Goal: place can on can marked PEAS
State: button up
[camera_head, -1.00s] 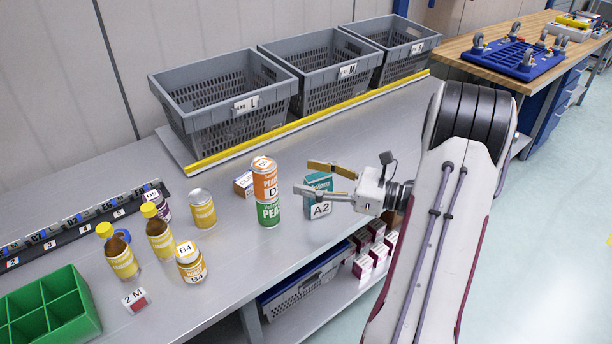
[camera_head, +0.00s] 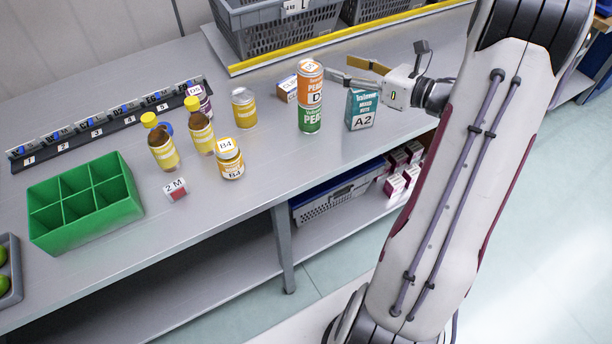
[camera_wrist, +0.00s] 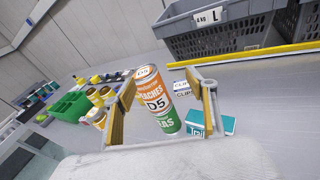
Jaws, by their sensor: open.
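An orange can marked PEACHES and D5 (camera_head: 311,84) stands upright on a green can marked PEAS (camera_head: 310,120) on the grey bench. The two look aligned. In the wrist view the orange can (camera_wrist: 153,92) shows between the fingers, above the green can (camera_wrist: 170,126). My gripper (camera_head: 338,68) is open, just right of the orange can in the head view. In the wrist view my gripper (camera_wrist: 162,84) has a finger on either side of the stack. I cannot tell whether a finger touches a can.
A teal box marked A2 (camera_head: 362,109) stands right of the stack, below my gripper. A small CLIPS box (camera_head: 287,90) is behind. Grey crates (camera_head: 262,30) stand behind a yellow-edged ledge.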

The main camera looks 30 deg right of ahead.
jog(key=w+a+r+m+h, duration=0.1)
jog(key=w+r+m+h, duration=0.5)
jog(key=m, duration=0.4)
jog(key=s+a+r+m+g+h, duration=0.35)
jog(key=s+r+m+h, duration=0.2)
jog(key=m, duration=0.65)
jog(key=s+a+f+m+g+y, duration=0.2)
jog(key=s+a+f+m+g, duration=0.1)
jog(key=s+a+m, duration=0.5)
jog(key=s+a+f+m+g+y, duration=0.3)
jog(key=s+a+m, duration=0.5)
jog(key=s+a, duration=0.5)
jog(key=s, duration=0.5)
jog(key=shift+s+a+f+m, duration=0.15)
jog(key=shift+s+a+m, duration=0.15)
jog(key=shift+a+m, duration=0.1)
